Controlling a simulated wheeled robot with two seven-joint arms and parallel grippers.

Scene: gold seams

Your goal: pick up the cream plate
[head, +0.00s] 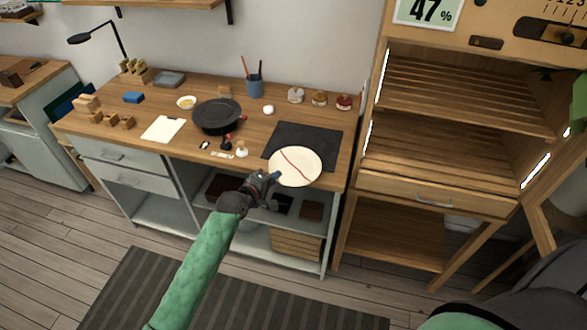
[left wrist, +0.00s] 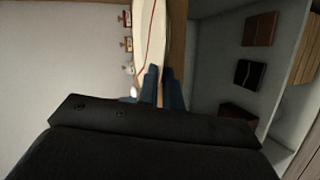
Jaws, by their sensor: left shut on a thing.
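The cream plate (head: 295,166) is round with a red seam line across it. In the head view it is at the front right of the wooden desk, overlapping the dark mat (head: 303,142). My left gripper (head: 272,178) is at the plate's left front rim, shut on it. I cannot tell whether the plate touches the mat. My right gripper is not in view.
A black round pan (head: 217,116), a white sheet (head: 163,129) and a blue pen cup (head: 255,87) stand on the desk. Several small jars (head: 319,98) line the back. A wooden shelf unit (head: 450,185) stands to the right. Open shelves lie below the desk.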

